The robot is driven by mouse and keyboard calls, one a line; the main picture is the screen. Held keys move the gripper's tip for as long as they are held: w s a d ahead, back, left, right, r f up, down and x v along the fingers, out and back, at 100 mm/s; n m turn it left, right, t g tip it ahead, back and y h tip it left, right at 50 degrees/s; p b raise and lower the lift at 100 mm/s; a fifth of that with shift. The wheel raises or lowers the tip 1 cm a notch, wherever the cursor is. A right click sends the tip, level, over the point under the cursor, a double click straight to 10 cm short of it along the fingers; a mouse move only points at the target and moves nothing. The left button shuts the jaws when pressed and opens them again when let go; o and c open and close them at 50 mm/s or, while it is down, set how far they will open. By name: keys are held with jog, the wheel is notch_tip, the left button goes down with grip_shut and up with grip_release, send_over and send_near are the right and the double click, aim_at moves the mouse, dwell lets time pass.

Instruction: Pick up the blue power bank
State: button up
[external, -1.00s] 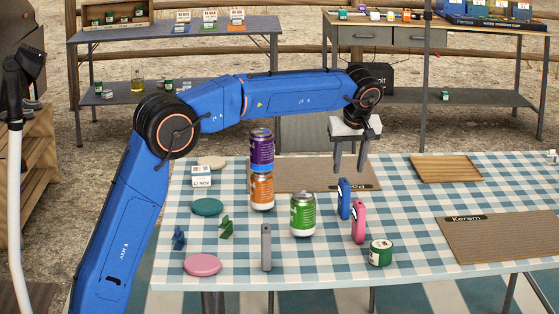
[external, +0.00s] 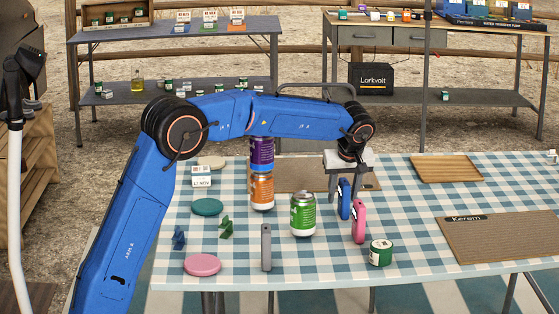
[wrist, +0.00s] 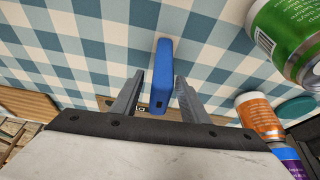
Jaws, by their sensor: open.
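The blue power bank (external: 344,199) stands upright on the checkered table, just left of and behind a pink power bank (external: 359,222). My gripper (external: 344,194) is over it, pointing down, in the external view. In the wrist view the blue power bank (wrist: 161,78) lies between the two open fingers of my gripper (wrist: 156,92), with a gap visible on each side. The fingers are apart and not closed on it. The fingertips are partly hidden behind the power banks in the external view.
A green can (external: 303,214) stands just left of the blue power bank. A purple can (external: 261,154) is stacked on an orange can (external: 262,191) further left. A small green tin (external: 380,252) is at the front right. A wooden tray (external: 446,168) lies back right, with clear cloth before it.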

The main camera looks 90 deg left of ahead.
jog(key=shift+a+f, duration=0.2)
jog(key=shift+f, duration=0.35)
jog(key=shift+c, duration=0.3)
grip_shut()
jog(key=shift+r, duration=0.15)
